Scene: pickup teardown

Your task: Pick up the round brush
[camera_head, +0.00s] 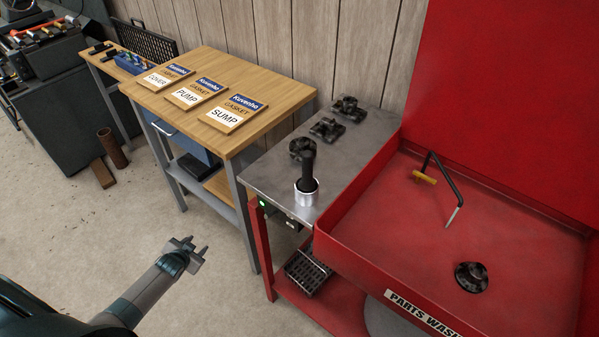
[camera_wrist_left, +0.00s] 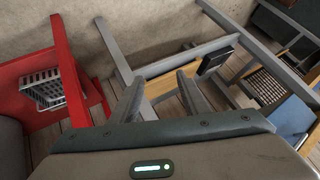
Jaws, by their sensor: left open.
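The round brush (camera_head: 308,163) stands upright, black handle up, in a silver cup (camera_head: 306,193) on the metal side shelf of the red parts washer. Its lower end is hidden in the cup. My left gripper (camera_head: 197,248) is open and empty over the floor, left of the shelf and well apart from the brush. In the left wrist view the open jaws (camera_wrist_left: 160,98) have nothing between them, and the brush does not show. My right gripper is not in view.
Several dark parts (camera_head: 327,128) lie on the metal shelf behind the cup. A wooden bench (camera_head: 213,57) with gasket boxes stands behind. The red washer basin (camera_head: 500,185) holds a dark part and a jointed spout. A wire basket (camera_head: 307,270) sits below.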

